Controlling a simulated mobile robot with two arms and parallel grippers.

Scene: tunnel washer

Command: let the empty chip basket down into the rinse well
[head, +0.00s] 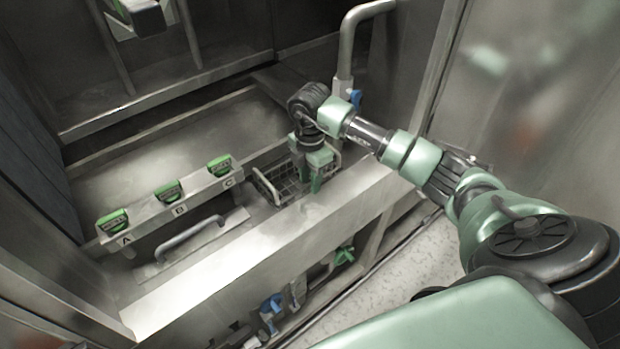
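The chip basket (284,186) is a small wire basket with raised loop handles at its ends. It sits low in the narrow steel trough behind the front ledge, right of the lettered rail. I see no chips in the part of it that shows. My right gripper (316,186) points down at the basket's right part and covers some of it. Its fingertips are too small and overlapped to tell whether they are closed on the basket. The rinse well's opening cannot be made out clearly; the basket's underside is hidden. My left gripper is not in view.
A rail (170,206) carries green tags above letters A, B and C. A lid with a bar handle (190,238) lies left of the basket. A thick pipe (347,60) with a blue valve (355,98) stands behind my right wrist. The front ledge (240,252) is bare.

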